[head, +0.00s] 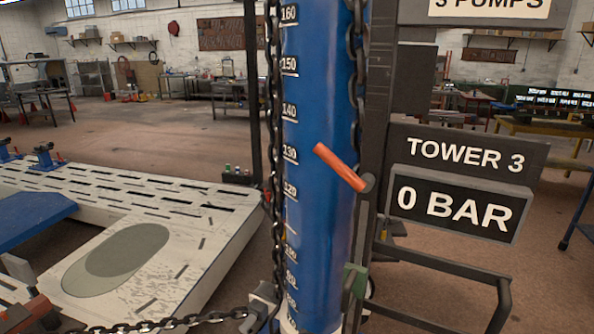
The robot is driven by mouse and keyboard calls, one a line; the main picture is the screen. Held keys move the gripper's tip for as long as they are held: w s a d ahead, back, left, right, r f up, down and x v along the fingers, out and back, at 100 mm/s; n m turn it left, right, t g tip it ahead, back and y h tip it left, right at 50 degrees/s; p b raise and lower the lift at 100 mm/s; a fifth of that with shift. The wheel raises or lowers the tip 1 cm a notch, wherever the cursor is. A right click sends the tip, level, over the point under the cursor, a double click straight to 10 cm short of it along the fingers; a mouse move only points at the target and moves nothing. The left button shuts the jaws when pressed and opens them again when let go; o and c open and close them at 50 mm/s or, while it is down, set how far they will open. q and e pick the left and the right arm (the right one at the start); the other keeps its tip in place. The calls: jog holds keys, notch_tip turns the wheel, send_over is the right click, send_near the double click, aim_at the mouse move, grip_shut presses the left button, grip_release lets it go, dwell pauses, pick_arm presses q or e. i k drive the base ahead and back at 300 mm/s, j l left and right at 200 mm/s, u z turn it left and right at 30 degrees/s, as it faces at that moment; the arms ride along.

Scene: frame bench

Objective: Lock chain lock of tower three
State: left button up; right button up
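The tower with the "TOWER 3" sign (465,155) is a blue column (318,90) with a white number scale, standing upright in the middle of the head view. A dark chain (274,110) hangs along its left side. Another chain (355,50) runs down its upper right side. An orange lever (338,165) slants up and left across the column from a dark pivot on the right post. A green block (356,279) sits low on the right post. Which part is the chain lock, I cannot tell for sure. Neither of my grippers is in view.
A display (452,205) reading "0 BAR" hangs under the sign. A dark frame rail (440,318) juts out at lower right. A chain (165,325) runs from lower left to a grey block (264,296) at the column. A slotted white bench (110,190) fills the left.

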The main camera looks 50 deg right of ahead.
aim_at(365, 184)
jog(key=z, duration=2)
